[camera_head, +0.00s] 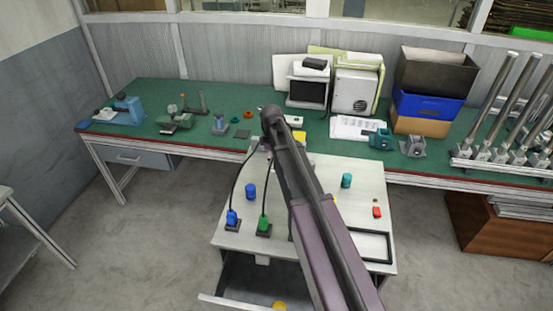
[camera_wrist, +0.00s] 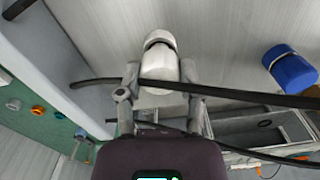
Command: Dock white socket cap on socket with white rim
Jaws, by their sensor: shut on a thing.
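The white socket cap (camera_wrist: 159,62) is held between the two fingers of my gripper (camera_wrist: 159,78) in the wrist view. Its rounded white end points away from the palm. A black cable runs across the view in front of the cap and fingers. In the head view my arm covers the middle of the small white table (camera_head: 225,236), and the cap cannot be made out there. The socket with the white rim cannot be made out in either view; my arm may hide it.
A blue plug (camera_head: 232,217) and a green plug (camera_head: 264,225) with black cables stand at the table's left front. A loose blue cap (camera_head: 250,190), a teal cap (camera_head: 347,180) and a red block (camera_head: 377,212) stand apart. The green bench (camera_head: 215,98) is behind.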

